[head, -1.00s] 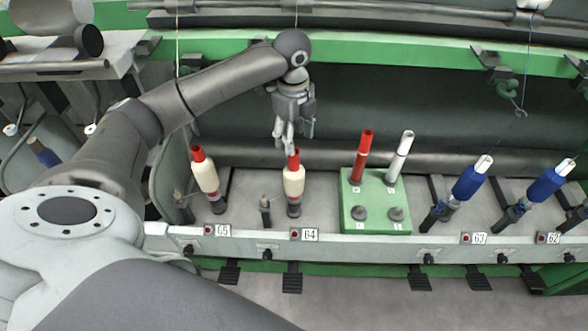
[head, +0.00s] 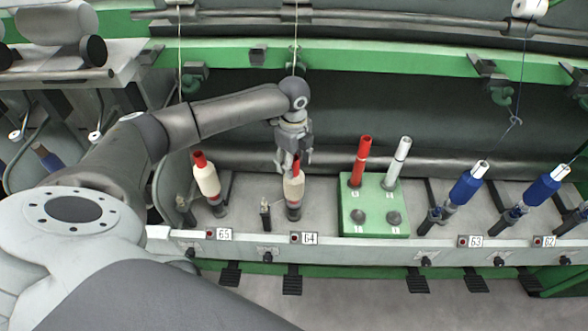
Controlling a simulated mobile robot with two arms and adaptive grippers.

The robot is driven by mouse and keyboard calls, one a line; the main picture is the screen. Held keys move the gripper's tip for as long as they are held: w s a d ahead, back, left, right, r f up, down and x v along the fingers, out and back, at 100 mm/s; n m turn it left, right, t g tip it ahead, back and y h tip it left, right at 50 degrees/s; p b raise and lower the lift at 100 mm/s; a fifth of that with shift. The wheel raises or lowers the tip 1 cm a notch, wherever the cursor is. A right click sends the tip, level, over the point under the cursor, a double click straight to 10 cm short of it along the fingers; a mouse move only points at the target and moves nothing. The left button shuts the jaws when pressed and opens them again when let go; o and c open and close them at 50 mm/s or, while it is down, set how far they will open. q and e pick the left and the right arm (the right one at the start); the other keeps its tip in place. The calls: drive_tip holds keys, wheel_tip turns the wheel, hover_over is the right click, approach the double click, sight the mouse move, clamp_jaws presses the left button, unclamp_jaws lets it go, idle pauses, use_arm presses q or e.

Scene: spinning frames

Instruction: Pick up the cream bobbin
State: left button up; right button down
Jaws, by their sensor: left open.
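A cream bobbin (head: 293,193) with a red tube top stands upright on the spindle behind label 64. A second cream bobbin (head: 207,181), also with a red top, stands slightly tilted behind label 65. My left gripper (head: 292,168) points down at the top of the bobbin at 64. Its fingers are open and lie over or beside the red tip, partly hiding it. I cannot tell whether they touch it. My right gripper does not show.
A green block (head: 374,228) to the right holds a red tube (head: 361,162) and a white tube (head: 398,163). Blue bobbins (head: 466,188) (head: 544,188) stand farther right. An empty spindle (head: 265,214) is left of 64. A grey rail with labels runs in front.

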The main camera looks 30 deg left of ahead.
use_arm(q)
drive_tip(key=shift+f, duration=0.3)
clamp_jaws()
drive_tip(key=shift+r, duration=0.2)
